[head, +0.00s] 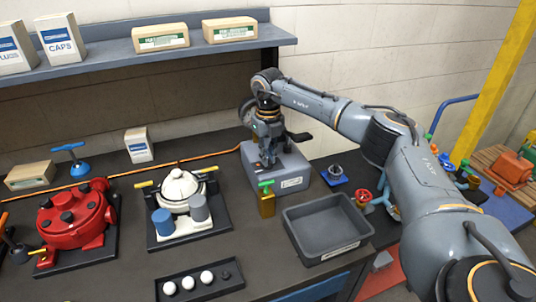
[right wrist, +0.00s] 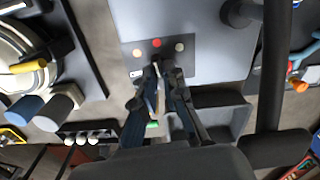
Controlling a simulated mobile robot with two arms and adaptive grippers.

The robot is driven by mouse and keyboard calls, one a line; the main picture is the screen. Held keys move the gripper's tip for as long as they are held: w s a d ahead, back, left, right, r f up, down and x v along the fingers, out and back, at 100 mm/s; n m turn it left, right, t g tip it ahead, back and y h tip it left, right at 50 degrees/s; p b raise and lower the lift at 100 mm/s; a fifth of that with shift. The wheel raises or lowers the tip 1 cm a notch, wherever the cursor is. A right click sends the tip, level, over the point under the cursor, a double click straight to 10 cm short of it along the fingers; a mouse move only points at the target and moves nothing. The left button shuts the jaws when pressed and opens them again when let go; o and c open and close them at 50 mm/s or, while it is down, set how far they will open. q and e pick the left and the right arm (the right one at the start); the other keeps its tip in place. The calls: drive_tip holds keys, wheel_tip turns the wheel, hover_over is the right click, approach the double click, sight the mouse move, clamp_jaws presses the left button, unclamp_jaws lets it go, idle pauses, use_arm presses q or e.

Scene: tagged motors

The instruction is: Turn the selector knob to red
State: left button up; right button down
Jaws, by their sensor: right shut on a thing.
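A grey control box (head: 291,180) stands at the back of the bench in the head view. In the right wrist view its dark panel (right wrist: 130,63) carries a red dot (right wrist: 157,43) between two pale dots. My right gripper (head: 268,160) is over the box. In the right wrist view its fingertips (right wrist: 161,69) are closed together at the panel, just below the red dot. They are shut on the selector knob, which is mostly hidden between them, so its pointing direction cannot be read. My left gripper is not in view.
A grey bin (head: 325,228) stands in front of the box, with a green-topped brass piece (head: 266,200) beside it. A white pot-like unit (head: 182,190) and a red motor housing (head: 72,215) stand to the left. A shelf (head: 120,62) overhangs the back.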

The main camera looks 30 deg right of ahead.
drive_tip(key=shift+m, duration=0.6)
drive_tip(key=shift+r+m, duration=0.1)
drive_tip(key=shift+m, duration=0.2)
drive_tip(key=c, duration=1.4)
unclamp_jaws()
wheel_tip(320, 180, up, 12)
drive_tip(key=shift+f, duration=0.1)
